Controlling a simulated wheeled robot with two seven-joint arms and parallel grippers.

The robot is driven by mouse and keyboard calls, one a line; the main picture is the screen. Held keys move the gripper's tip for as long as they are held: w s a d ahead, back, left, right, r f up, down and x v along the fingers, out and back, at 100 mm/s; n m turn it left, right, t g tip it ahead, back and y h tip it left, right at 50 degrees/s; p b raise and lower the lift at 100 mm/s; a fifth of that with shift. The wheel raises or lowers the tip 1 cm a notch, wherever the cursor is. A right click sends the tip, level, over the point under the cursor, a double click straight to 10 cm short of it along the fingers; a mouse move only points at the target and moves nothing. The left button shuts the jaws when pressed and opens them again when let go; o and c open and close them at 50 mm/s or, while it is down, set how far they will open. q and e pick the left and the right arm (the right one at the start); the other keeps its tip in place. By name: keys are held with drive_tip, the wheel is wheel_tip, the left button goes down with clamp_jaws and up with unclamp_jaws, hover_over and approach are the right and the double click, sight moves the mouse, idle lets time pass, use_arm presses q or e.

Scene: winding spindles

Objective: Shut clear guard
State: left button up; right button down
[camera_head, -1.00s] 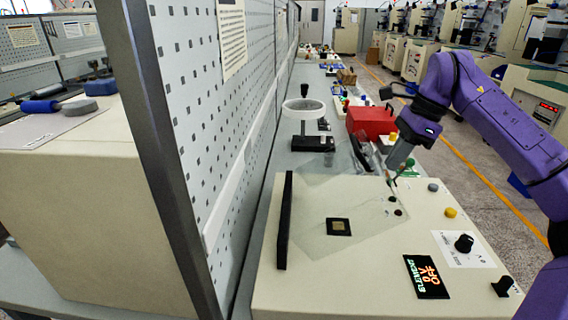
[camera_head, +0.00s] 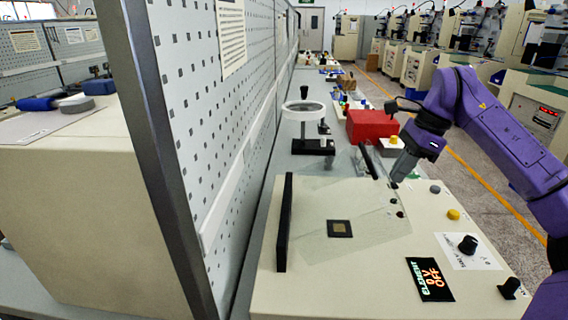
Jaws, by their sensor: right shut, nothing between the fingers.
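The clear guard (camera_head: 322,207) is a see-through sheet over the cream machine top. Its outline is faint, and I cannot tell its exact angle. A dark bar (camera_head: 368,160) stands tilted near its far right side, by my gripper. Another black bar (camera_head: 285,222) stands at the left of the machine top. My right gripper (camera_head: 395,184) is shut and empty, pointing down near the guard's right side. I cannot tell whether it touches the guard. My left gripper is out of view.
The cream machine (camera_head: 340,286) carries a small dark square plate (camera_head: 339,228), a lit display (camera_head: 429,279), a black knob (camera_head: 467,244) and a yellow button (camera_head: 453,214). Behind it are a ring-shaped stand (camera_head: 313,146) and a red box (camera_head: 372,126). A pegboard wall (camera_head: 200,120) bounds the left.

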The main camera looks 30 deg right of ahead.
drive_tip(key=shift+s+d+f+b, duration=0.15)
drive_tip(key=shift+f+b, duration=0.35)
drive_tip(key=shift+f, duration=0.35)
drive_tip(key=shift+s+d+f+b, duration=0.15)
drive_tip(key=shift+f+b, duration=0.35)
drive_tip(key=shift+f, duration=0.4)
drive_tip(key=shift+d+f+b, duration=0.1)
drive_tip(key=shift+f+b, duration=1.15)
drive_tip(key=shift+f, duration=0.3)
drive_tip(key=shift+f, duration=0.1)
drive_tip(key=shift+w+f+b, duration=0.1)
drive_tip(key=shift+f+b, duration=1.15)
drive_tip(key=shift+f, duration=0.4)
